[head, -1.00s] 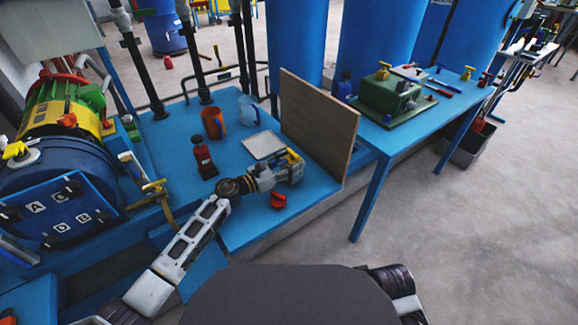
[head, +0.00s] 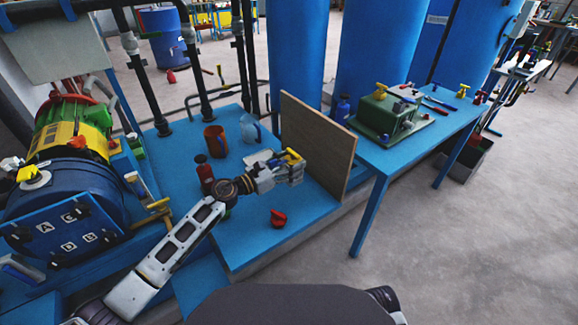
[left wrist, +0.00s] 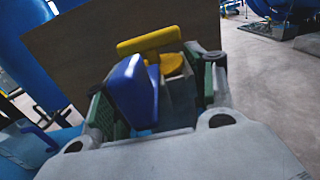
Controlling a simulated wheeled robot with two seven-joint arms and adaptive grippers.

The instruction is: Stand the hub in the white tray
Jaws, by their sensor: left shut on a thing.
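My left gripper (head: 290,173) is shut on a yellow piece with a crossbar, which I take to be the hub (head: 291,155). In the left wrist view, the hub's yellow bar (left wrist: 150,42) stands up beyond the fingers, and a blue block (left wrist: 134,92) shows between them. I cannot tell whether the blue block is part of the hub. The white tray (head: 256,157) lies flat on the blue bench, partly hidden by the gripper, which appears above its near right side. My right gripper is not in view.
A brown board (head: 318,145) stands upright close to the right of the gripper. A dark red bottle (head: 205,174), an orange mug (head: 215,141) and a clear jug (head: 249,128) stand left of and behind the tray. A red knob (head: 278,218) lies in front.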

